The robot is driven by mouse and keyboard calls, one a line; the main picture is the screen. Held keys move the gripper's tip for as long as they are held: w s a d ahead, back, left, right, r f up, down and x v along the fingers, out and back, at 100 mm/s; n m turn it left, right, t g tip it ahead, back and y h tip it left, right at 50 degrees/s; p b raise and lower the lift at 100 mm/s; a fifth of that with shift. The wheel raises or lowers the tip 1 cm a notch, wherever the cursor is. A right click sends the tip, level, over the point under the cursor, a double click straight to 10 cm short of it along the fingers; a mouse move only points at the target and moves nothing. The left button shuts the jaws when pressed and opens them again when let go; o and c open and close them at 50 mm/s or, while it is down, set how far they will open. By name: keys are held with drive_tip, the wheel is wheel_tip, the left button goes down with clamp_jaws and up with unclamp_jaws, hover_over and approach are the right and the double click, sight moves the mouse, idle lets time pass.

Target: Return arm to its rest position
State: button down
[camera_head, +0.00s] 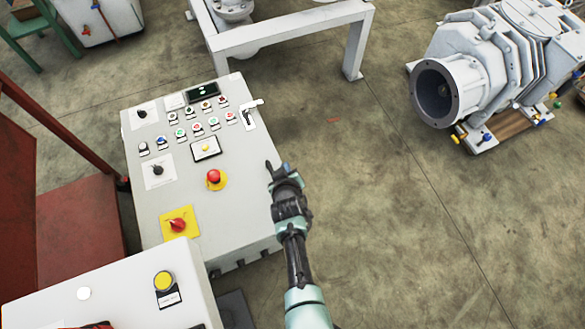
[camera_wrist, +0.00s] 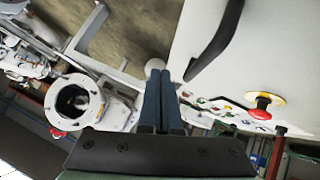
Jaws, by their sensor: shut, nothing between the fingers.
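My gripper (camera_head: 277,169) is in front of the right edge of the control panel (camera_head: 228,160) in the head view, with my arm reaching up from the bottom. In the wrist view my gripper (camera_wrist: 158,68) shows two dark fingers pressed together with nothing between them. The panel is a light grey box with several buttons, a red emergency button (camera_head: 213,177) and a red rotary switch (camera_head: 178,225) on a yellow plate. Whether the gripper touches the panel cannot be told.
A second box with a yellow button (camera_head: 163,281) is at the lower left. A large grey pump (camera_head: 470,75) stands at the upper right. The concrete floor (camera_head: 400,230) right of my arm is clear.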

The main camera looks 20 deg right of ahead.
drive_tip(key=s+r+p, duration=0.4)
drive_tip(key=s+r, duration=0.1)
drive_tip(key=w+r+t, duration=0.2)
drive_tip(key=w+r, duration=0.4)
drive_tip(key=r, duration=0.5)
drive_tip(key=w+r+t, duration=0.2)
drive_tip(key=w+r, duration=0.4)
drive_tip(key=r, duration=0.5)
drive_tip(key=w+a+r+m+t, duration=0.1)
drive_tip(key=a+r+t, duration=0.1)
drive_tip(key=r, duration=0.7)
drive_tip(key=w+a+r+t, duration=0.1)
drive_tip(key=r+t, duration=0.1)
drive_tip(key=r, duration=0.8)
drive_tip(key=s+a+r+t+y, duration=0.1)
drive_tip(key=s+a+r+t, duration=0.2)
drive_tip(key=r, duration=0.9)
drive_tip(key=s+a+r+t, duration=0.2)
drive_tip(key=s+a+r, duration=0.1)
drive_tip(key=r, duration=0.8)
drive_tip(key=s+a+r+m+t+y, duration=0.1)
drive_tip(key=s+a+r+t, duration=0.15)
drive_tip(key=s+r, duration=0.55)
drive_tip(key=s+a+r+t+y, duration=0.1)
drive_tip(key=s+a+r+t, duration=0.15)
drive_tip(key=s+r, duration=0.6)
wheel_tip(320, 180, up, 14)
drive_tip(key=w+d+p, duration=0.1)
drive_tip(key=p, duration=1.4)
drive_tip(key=shift+w, duration=0.3)
